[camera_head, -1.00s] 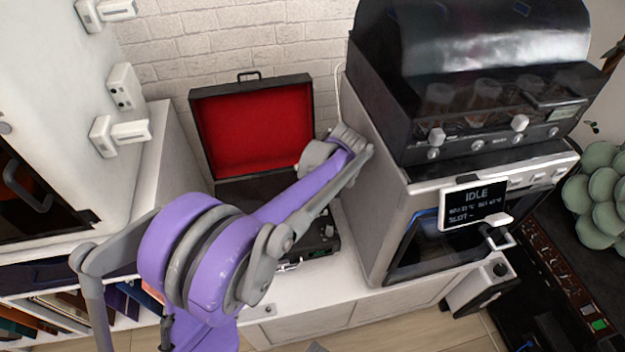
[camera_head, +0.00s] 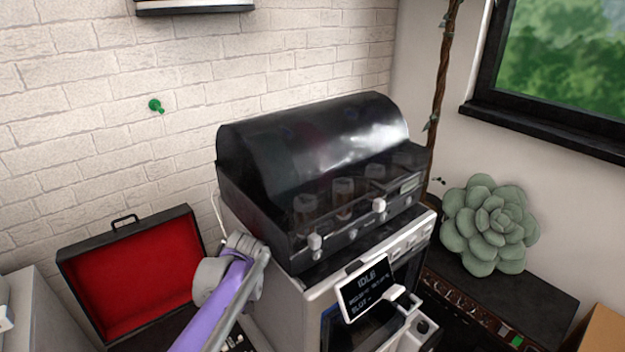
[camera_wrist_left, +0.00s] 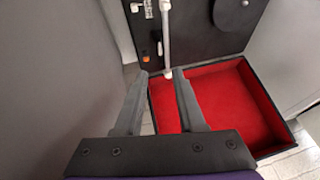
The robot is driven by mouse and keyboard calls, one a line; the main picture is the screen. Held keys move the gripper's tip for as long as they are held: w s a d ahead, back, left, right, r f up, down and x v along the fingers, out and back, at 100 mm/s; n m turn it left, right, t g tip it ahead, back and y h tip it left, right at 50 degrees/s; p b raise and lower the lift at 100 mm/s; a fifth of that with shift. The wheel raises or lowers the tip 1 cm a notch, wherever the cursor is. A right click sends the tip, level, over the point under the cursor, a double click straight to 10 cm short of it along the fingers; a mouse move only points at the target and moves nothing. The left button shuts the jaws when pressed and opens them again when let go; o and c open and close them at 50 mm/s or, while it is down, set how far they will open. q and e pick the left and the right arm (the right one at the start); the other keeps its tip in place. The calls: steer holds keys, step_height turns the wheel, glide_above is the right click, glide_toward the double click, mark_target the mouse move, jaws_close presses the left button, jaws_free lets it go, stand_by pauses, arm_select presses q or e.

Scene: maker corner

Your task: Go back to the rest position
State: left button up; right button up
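My left arm comes in at the bottom of the head view; its purple and grey link ends beside the oven, and its gripper is hidden there. In the left wrist view my left gripper (camera_wrist_left: 161,78) is open, its two dark fingers apart with nothing held between them. Beyond the fingers lies an open black case with a red-lined lid (camera_wrist_left: 225,100). The case's black deck (camera_wrist_left: 205,25) carries a white rod (camera_wrist_left: 168,35) whose end shows between the fingertips; I cannot tell how far off it is. My right gripper is in neither view.
The case's red lid (camera_head: 135,275) stands open against the brick wall. Right of my arm is a white oven (camera_head: 290,310) with a screen (camera_head: 367,288) reading IDLE and a black domed machine (camera_head: 310,145) on top. A green succulent (camera_head: 490,225) stands farther right.

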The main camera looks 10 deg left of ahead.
arm_select(q)
steer(key=s+d+f+m+t+h+p, duration=0.15)
steer(key=s+d+m, duration=0.35)
steer(key=s+d, duration=0.5)
steer(key=s+d+f+m+t+h, duration=0.25)
steer(key=s+d+m, duration=0.3)
steer(key=s, duration=0.85)
step_height(320, 180, up, 20)
steer(key=w+p, duration=0.1)
steer(key=p, duration=1.5)
steer(key=shift+w+d+n+h+p, duration=0.25)
steer(key=shift+w+n+h+p, duration=0.1)
steer(key=shift+h, duration=0.05)
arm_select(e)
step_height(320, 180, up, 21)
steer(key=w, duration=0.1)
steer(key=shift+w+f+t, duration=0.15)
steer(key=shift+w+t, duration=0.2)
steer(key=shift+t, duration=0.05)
arm_select(q)
steer(key=shift+s+r, duration=0.1)
